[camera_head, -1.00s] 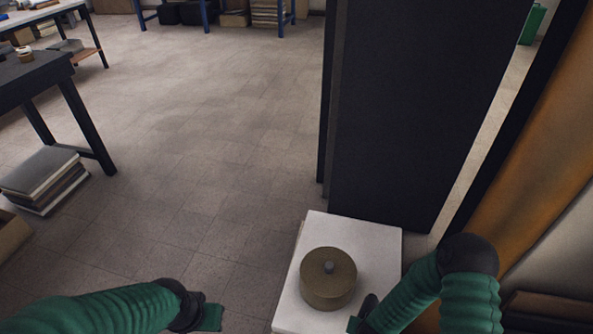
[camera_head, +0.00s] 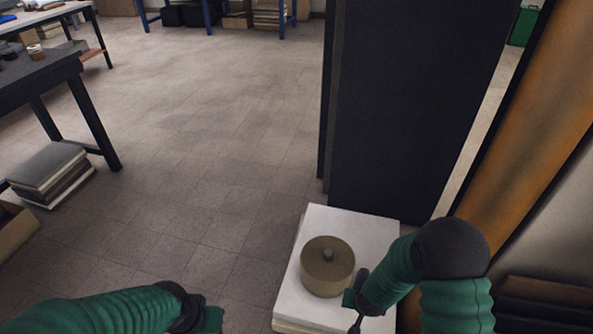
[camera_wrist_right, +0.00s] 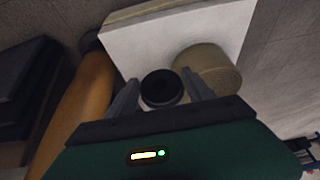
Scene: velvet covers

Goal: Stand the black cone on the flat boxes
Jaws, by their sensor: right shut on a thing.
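My right gripper (camera_head: 354,312) is over the right front part of a white-topped flat stack (camera_head: 377,228), which looks like the flat boxes. In the right wrist view its two fingers (camera_wrist_right: 160,92) are shut on a round black thing (camera_wrist_right: 162,87), seen end-on, which looks like the black cone. I cannot tell whether its base touches the white top (camera_wrist_right: 140,45). In the head view the cone is mostly hidden by the gripper and arm. My left gripper (camera_head: 210,320) is low at the front, over the floor, its fingers not clear.
A tall dark panel (camera_head: 415,110) rises behind the stack. An orange-brown roll (camera_head: 520,130) leans at the right.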

